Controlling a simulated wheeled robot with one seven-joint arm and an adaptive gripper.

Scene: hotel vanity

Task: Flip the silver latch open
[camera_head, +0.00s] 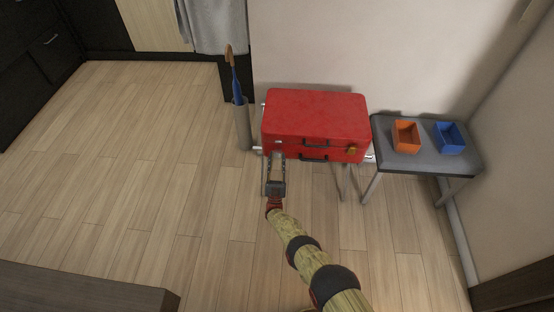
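A red suitcase (315,112) lies closed on a stand against the wall. A small silver latch (278,142) shows at the left of its front face. A gold-coloured latch (352,150) is at the right of that face. My gripper (276,160) is just below and in front of the silver latch, with its fingers pointing at the suitcase. I cannot tell whether it touches the latch. The fingers are small and overlap the stand's legs in this view, so their opening is unclear. Nothing is visibly held.
A grey side table (425,163) to the right carries an orange bin (405,136) and a blue bin (449,138). An umbrella stand (242,127) with an umbrella (235,80) is close on the left. The wooden floor at the left is clear.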

